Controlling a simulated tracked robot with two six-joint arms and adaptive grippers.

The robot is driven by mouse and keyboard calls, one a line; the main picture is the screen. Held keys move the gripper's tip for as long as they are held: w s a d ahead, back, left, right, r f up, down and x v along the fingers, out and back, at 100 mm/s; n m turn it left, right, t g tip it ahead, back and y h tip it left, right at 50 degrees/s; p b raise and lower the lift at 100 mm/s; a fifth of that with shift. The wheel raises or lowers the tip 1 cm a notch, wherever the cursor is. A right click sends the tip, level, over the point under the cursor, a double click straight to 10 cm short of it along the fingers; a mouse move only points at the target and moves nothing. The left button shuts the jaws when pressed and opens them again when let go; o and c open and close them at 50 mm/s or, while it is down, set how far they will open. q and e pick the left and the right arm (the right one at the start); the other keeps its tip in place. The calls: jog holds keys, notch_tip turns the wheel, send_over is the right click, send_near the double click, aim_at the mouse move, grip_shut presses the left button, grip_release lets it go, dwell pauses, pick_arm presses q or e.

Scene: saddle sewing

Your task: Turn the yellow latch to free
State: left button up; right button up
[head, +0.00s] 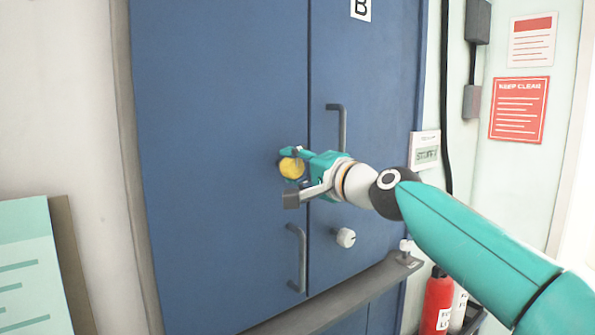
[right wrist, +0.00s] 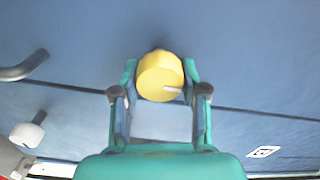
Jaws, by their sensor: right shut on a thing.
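The yellow latch (head: 291,168) is a round knob on the left leaf of the blue double door (head: 220,90), close to the seam. My right gripper (head: 293,166) reaches in from the right and is shut on it. In the right wrist view, the yellow latch (right wrist: 158,76) sits between the two teal fingers of the gripper (right wrist: 160,70), one on each side. A short pale mark shows on the right part of the knob's face. The fingers hide the knob's edges in part. My left gripper is not in view.
Grey handles stand on the right leaf (head: 343,125) and left leaf (head: 300,258). A white knob (head: 345,237) is low on the right leaf. A grey bar (head: 335,305) crosses below. A red extinguisher (head: 437,302) stands low right. The door left of the latch is clear.

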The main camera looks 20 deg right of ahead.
jog(key=shift+a+f, duration=0.15)
jog(key=shift+f, duration=0.25)
jog(key=o, duration=1.1)
jog(key=shift+r, duration=0.1)
jog(key=shift+o, duration=0.2)
jog(key=shift+r, duration=0.1)
jog(key=shift+s, duration=0.1)
jog(key=shift+s+d+r, duration=0.1)
jog(key=shift+s+d, duration=0.1)
jog(key=v, duration=1.1)
jog(key=shift+s, duration=0.15)
